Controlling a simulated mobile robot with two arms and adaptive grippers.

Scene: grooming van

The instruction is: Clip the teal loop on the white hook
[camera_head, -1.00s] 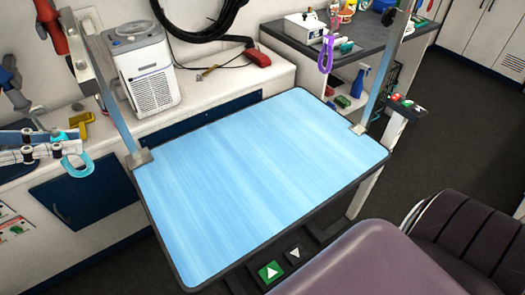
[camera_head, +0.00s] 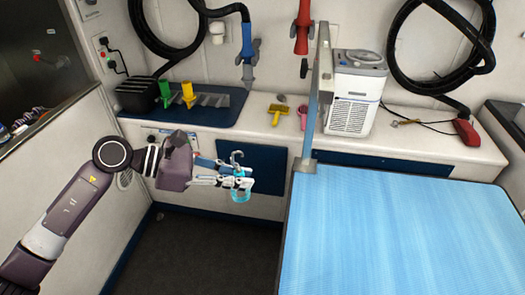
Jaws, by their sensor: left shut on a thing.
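My left gripper (camera_head: 238,182) comes in from the left and is shut on the teal loop (camera_head: 241,196). The fingers hide the part between. The gripper is in the air, left of the blue grooming table (camera_head: 390,235) and in front of the dark blue cabinet door. I cannot make out a separate white hook in this view. My right gripper is not in view.
A grey upright post (camera_head: 318,95) stands at the table's back left corner, right of my gripper. The counter behind holds a white box-shaped appliance (camera_head: 355,95), a yellow tool (camera_head: 277,114) and a pink cup (camera_head: 303,117). The floor below my gripper is clear.

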